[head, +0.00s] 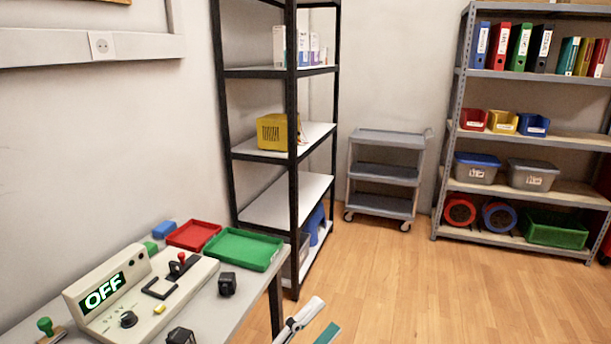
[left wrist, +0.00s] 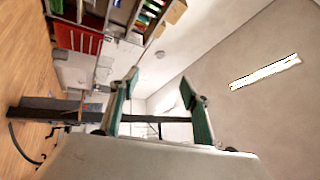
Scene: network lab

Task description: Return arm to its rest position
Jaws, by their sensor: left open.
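My left gripper (head: 314,322) shows only in part at the bottom edge of the head view, as a pale piece and a teal finger over the wood floor. It is to the right of the table and apart from it. In the left wrist view my left gripper (left wrist: 161,80) has its two teal fingers wide apart with nothing between them. That view is turned sideways and looks out into the room. The rest of the left arm is out of the head view. My right gripper is in neither view.
The table (head: 235,310) at left holds a device reading OFF (head: 105,290), a green tray (head: 243,249), a red tray (head: 194,235) and small parts. A black-framed shelf (head: 290,200) stands behind it. A grey cart (head: 385,172) and a loaded rack (head: 455,120) stand farther back. Open floor lies at right.

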